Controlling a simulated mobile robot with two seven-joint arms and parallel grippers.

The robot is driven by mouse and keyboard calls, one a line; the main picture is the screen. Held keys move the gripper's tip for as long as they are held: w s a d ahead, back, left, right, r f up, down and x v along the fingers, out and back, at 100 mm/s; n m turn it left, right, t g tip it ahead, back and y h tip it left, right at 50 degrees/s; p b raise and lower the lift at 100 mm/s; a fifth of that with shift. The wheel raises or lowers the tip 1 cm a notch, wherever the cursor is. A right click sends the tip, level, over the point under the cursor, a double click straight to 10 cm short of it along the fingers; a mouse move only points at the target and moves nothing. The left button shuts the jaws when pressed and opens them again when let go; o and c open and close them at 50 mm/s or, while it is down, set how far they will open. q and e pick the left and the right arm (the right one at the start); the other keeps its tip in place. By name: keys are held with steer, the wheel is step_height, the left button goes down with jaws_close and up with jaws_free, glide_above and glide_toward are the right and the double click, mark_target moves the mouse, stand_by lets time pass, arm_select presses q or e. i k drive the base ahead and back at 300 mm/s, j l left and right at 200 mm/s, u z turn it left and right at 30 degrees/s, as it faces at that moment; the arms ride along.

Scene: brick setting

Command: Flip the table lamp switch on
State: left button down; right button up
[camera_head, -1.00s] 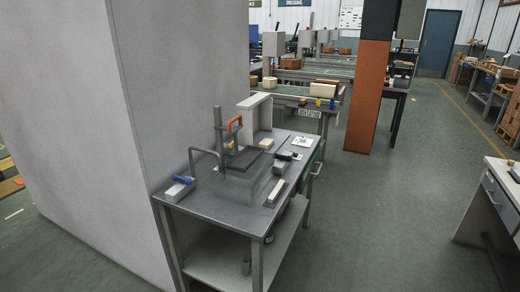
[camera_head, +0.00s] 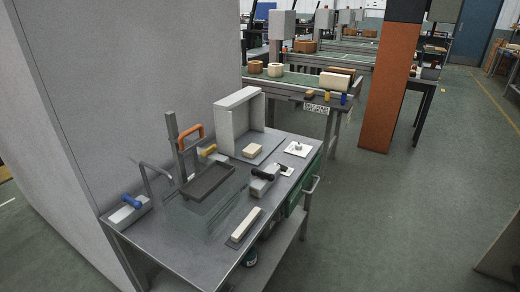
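A grey metal workbench (camera_head: 190,256) stands ahead, left of centre. Near its back right edge lies a white square plate with a small raised knob (camera_head: 298,149). A second pale plate (camera_head: 286,170) lies in front of it, beside a grey block with a dark handle (camera_head: 262,182). Either plate may be a switch, but the view is too small to tell. No clear table lamp can be made out. Neither of my grippers is in view.
On the bench are an upright grey stand (camera_head: 173,140) with an orange handle (camera_head: 191,132), a white open box (camera_head: 240,120), a blue-handled tool (camera_head: 131,203) and a pale bar (camera_head: 245,223). A grey wall (camera_head: 120,80) borders it left. Floor (camera_head: 380,225) is clear right.

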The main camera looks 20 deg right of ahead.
mark_target(284, 168)
steer(key=i+l, duration=0.2)
steer(key=l, duration=0.2)
steer(key=i+l, duration=0.15)
steer(key=l, duration=0.2)
steer(key=i+l+u, duration=0.1)
steer(key=l, duration=0.3)
steer(key=i+l, duration=0.25)
steer(key=l, duration=0.15)
steer(key=i+l, duration=0.15)
steer(key=l, duration=0.25)
steer(key=i+l+u, duration=0.1)
steer(key=l, duration=0.3)
steer(key=i, duration=0.05)
